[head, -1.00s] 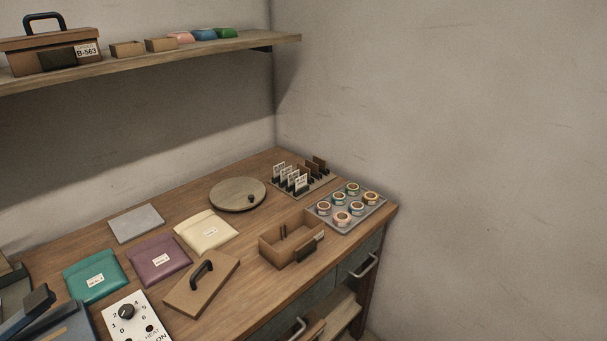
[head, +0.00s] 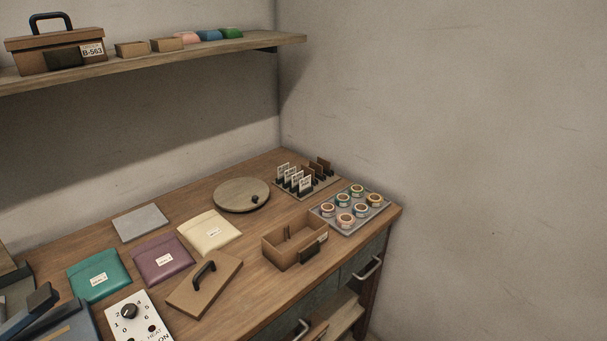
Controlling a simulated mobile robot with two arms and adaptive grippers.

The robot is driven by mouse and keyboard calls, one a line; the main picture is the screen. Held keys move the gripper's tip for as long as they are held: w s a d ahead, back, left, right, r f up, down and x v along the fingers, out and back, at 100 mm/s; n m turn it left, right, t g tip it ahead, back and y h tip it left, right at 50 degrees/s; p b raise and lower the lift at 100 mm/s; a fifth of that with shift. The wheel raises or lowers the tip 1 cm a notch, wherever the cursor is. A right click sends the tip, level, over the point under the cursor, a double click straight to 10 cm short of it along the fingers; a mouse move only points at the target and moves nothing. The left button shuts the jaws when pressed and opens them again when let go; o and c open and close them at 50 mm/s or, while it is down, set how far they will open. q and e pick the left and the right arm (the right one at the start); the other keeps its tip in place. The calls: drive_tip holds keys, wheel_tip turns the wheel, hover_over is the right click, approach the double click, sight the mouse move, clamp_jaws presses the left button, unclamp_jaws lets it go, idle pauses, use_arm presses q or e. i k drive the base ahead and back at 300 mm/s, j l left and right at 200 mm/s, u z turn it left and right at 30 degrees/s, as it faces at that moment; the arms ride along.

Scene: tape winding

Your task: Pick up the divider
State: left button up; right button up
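Neither of my grippers is in the head view. A rack (head: 322,187) at the back right of the bench holds several upright white labelled cards (head: 304,184) in dark holders. Brown upright plates (head: 322,165) stand at its far end; they look like dividers, but I cannot tell for sure. An open brown box (head: 283,255) with a dark handle stands in front of the rack, with thin upright pieces inside. Its inside is partly hidden by its front wall. A flat brown lid (head: 205,288) with a black handle lies left of the box.
A tray (head: 383,206) of tape rolls sits at the right edge. A round turntable (head: 241,195), cream (head: 208,232), purple (head: 162,258) and teal (head: 98,277) pouches, a grey plate (head: 140,222) and a dial panel (head: 140,318) lie on the bench. A shelf (head: 210,58) hangs above.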

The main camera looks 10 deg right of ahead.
sight(307, 171)
drive_tip(key=i+l+u, duration=0.2)
drive_tip(key=u, duration=0.15)
drive_tip(key=i+l+u, duration=0.15)
drive_tip(key=l+u, duration=0.15)
drive_tip(key=i+l+u, duration=0.1)
drive_tip(key=l+u, duration=0.55)
drive_tip(key=i+l, duration=0.05)
drive_tip(key=l, duration=0.05)
